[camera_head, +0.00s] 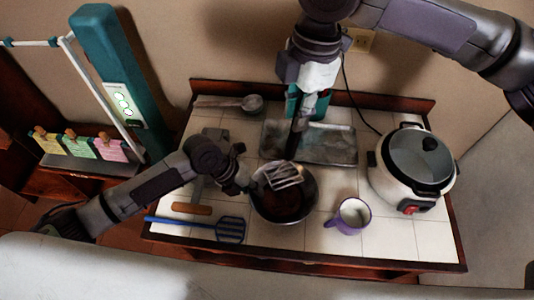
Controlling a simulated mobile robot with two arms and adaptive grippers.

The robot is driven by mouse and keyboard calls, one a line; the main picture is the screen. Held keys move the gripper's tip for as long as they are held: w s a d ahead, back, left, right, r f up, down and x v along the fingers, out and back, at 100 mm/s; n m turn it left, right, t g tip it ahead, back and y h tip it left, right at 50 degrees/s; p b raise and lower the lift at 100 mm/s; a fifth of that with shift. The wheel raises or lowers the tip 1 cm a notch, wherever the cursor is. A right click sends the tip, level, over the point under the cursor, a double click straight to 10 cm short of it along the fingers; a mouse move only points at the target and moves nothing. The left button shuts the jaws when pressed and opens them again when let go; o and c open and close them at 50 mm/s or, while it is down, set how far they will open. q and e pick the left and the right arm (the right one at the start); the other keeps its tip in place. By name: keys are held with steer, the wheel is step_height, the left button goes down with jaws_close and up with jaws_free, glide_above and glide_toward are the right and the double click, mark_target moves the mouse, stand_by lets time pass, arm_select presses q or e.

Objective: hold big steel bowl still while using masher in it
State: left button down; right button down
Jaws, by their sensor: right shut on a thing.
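The big steel bowl (311,203) stands on the white tiled table top, with a dark reddish-brown inside. My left gripper (247,184) is at the bowl's left rim. Its fingers are small and dark, and I cannot tell whether they grip the rim or only touch it. My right gripper (298,128) comes down from above and is shut on the masher. The masher's slatted metal head (284,175) shows over the bowl's opening, near its far side. I cannot tell whether it touches the contents. The masher's handle is mostly hidden by the gripper.
A metal tray (338,146) lies behind the bowl. A purple mug (350,217) stands to its right, with a rice cooker (414,168) beyond. A ladle (250,103) lies at back left.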

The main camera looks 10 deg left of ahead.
steer(key=w+d+f+y, duration=0.1)
steer(key=d+f, duration=0.2)
steer(key=f, duration=0.9)
steer(key=shift+w+f+g, duration=0.3)
steer(key=shift+f+g, duration=0.05)
steer(key=shift+g, duration=0.05)
steer(key=shift+f, duration=0.1)
stand_by(0.7)
steer(key=shift+f, duration=0.75)
steer(key=shift+a+v, duration=0.15)
steer(key=shift+v, duration=0.6)
steer(key=shift+a+v, duration=0.1)
steer(key=shift+v, duration=0.65)
steer(key=shift+s+f, duration=0.2)
steer(key=shift+f, duration=0.05)
